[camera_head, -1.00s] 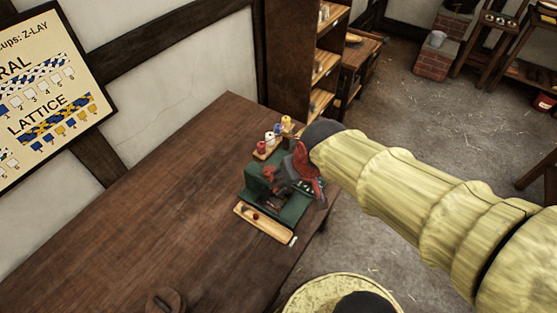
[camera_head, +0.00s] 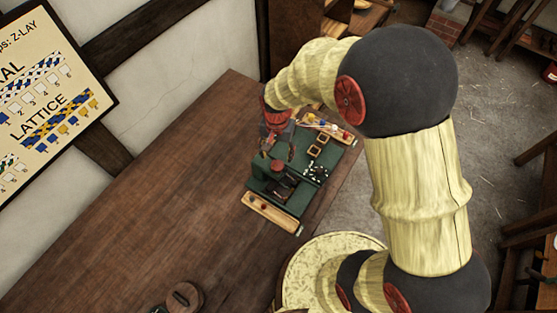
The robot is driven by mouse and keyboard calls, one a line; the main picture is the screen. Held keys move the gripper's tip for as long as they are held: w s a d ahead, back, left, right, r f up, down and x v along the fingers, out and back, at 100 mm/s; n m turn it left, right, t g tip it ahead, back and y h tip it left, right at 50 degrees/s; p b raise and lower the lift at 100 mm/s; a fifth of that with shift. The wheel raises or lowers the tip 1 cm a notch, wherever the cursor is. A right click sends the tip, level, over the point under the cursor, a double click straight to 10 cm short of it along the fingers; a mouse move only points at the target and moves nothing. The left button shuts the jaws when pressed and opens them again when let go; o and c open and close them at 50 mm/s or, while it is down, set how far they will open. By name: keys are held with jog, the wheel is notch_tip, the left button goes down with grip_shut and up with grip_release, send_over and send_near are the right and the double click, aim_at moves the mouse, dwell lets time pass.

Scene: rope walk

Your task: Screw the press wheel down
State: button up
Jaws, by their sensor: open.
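A dark green bench unit (camera_head: 292,208) stands near the right edge of the wooden table. A small dark red round part (camera_head: 277,165) on its left side looks like the press wheel, but it is small and partly covered. My gripper (camera_head: 277,157) points down over this part from above, with its dark fingers spread to either side. I cannot tell whether the fingers touch it. A dark recess with small metal parts (camera_head: 282,188) lies just in front of the red part.
A wooden tray (camera_head: 270,213) with small red pieces lies at the unit's front. Square wooden frames (camera_head: 318,145) and a rack of coloured spools (camera_head: 328,127) are behind. A round wooden lidded thing (camera_head: 183,298) sits at the near edge. The table's left is clear.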

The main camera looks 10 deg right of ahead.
aim_at(277, 165)
notch_tip(277, 165, down, 7)
jog(key=shift+f, duration=0.15)
jog(key=shift+c, duration=0.4)
jog(key=c, duration=1.1)
jog(key=shift+m+b, duration=0.35)
jog(key=shift+m, duration=2.65)
jog(key=o, duration=1.2)
